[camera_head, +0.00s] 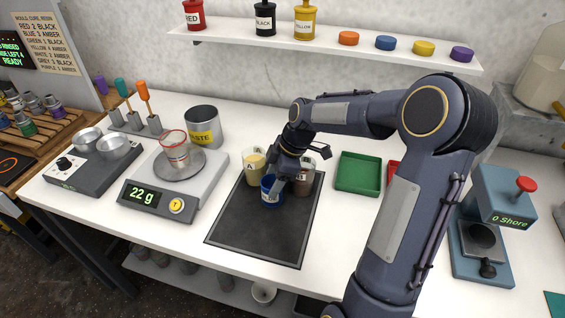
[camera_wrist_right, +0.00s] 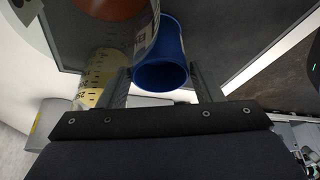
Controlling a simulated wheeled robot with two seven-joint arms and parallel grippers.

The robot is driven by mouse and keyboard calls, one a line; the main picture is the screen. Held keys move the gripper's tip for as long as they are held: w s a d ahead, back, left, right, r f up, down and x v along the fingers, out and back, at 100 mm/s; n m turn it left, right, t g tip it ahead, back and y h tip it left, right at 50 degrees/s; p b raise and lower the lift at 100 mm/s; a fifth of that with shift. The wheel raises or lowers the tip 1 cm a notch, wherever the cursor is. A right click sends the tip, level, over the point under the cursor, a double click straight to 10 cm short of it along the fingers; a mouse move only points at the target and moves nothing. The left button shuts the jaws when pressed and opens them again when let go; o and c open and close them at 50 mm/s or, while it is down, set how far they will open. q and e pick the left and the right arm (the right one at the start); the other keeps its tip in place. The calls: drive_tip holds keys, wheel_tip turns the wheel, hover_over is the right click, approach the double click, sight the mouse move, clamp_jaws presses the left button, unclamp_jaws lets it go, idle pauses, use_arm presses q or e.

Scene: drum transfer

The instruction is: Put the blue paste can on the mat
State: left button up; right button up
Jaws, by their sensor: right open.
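The blue paste can (camera_head: 269,194) stands on the dark mat (camera_head: 255,232), near its back edge. In the right wrist view the can (camera_wrist_right: 172,45) is between the two fingers of my right gripper (camera_wrist_right: 163,78), its round rim facing the camera. My right gripper (camera_head: 280,178) is open, with one finger on each side of the can; whether either finger touches it I cannot tell. The gripper hides part of the can in the head view. My left gripper is not in view.
A cup of yellow liquid (camera_head: 253,165) and a cup of brown liquid (camera_head: 303,184) stand close to the can at the mat's back. A scale (camera_head: 150,199) carrying a cup is at left, a green tray (camera_head: 358,174) at right. The mat's front is clear.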

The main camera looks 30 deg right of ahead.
drive_tip(key=v, duration=0.8)
drive_tip(key=s+a+r+m, duration=0.3)
drive_tip(key=s+a, duration=0.1)
drive_tip(key=s, duration=0.2)
drive_tip(key=s+a+f+m+t, duration=0.1)
drive_tip(key=s+a+f+m, duration=0.1)
drive_tip(key=s+a+m, duration=0.2)
drive_tip(key=s+a+f+m+t, duration=0.1)
drive_tip(key=s+a+m+t, duration=0.1)
drive_tip(key=s+a+m, duration=0.2)
drive_tip(key=s+m, duration=0.3)
drive_tip(key=s, duration=0.4)
drive_tip(key=shift+s+f+t, duration=0.25)
drive_tip(key=shift+f+t, duration=0.05)
drive_tip(key=shift+f, duration=0.1)
